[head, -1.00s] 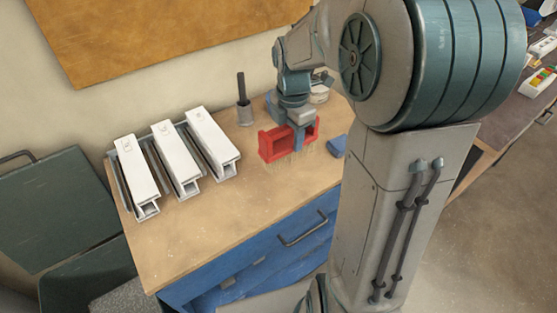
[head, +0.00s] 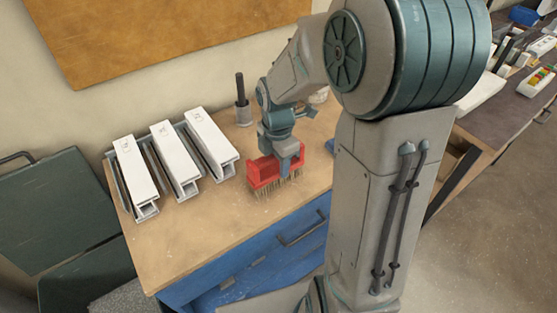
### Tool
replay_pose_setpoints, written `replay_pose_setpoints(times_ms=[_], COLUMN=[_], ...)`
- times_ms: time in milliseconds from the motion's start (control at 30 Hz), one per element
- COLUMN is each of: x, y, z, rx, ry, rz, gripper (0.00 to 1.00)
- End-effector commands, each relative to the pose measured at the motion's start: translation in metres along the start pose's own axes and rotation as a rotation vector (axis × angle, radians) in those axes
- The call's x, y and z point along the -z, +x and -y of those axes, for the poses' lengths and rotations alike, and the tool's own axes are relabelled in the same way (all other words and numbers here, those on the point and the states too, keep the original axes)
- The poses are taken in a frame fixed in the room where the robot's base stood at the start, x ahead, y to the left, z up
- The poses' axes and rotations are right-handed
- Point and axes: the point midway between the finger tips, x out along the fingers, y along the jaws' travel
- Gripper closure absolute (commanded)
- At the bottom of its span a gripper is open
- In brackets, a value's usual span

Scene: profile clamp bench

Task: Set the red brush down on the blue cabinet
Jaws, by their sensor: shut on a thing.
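The red brush (head: 262,174) is in my gripper (head: 290,166), over the right part of the cabinet's wooden top. Its bristles point down, close to the top; I cannot tell whether they touch it. My gripper is shut on the brush from above, and its fingers partly hide the brush's right side. The blue cabinet (head: 225,275) has a light wooden top (head: 205,222) and a dark handle on its front. My arm hides the cabinet's right end.
Several white profiles (head: 175,158) lie in grey holders on the left of the top. A grey cup (head: 243,116) with a dark rod stands at the back. A blue item (head: 331,146) is partly hidden right of the brush. The top's front middle is clear.

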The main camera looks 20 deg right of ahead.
Motion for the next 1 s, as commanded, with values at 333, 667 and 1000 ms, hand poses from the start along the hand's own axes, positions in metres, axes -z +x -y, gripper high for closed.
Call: replay_pose_setpoints(times_ms=[333, 667, 1000], x=[0.000, -0.001, -0.001], y=[0.001, -0.038, -0.105], z=[0.000, -0.001, -0.001], rx=[0.001, -0.005, -0.003], ry=[0.000, 0.002, 0.001], rz=[0.000, 0.003, 0.001], gripper=[0.37, 0.37, 0.37])
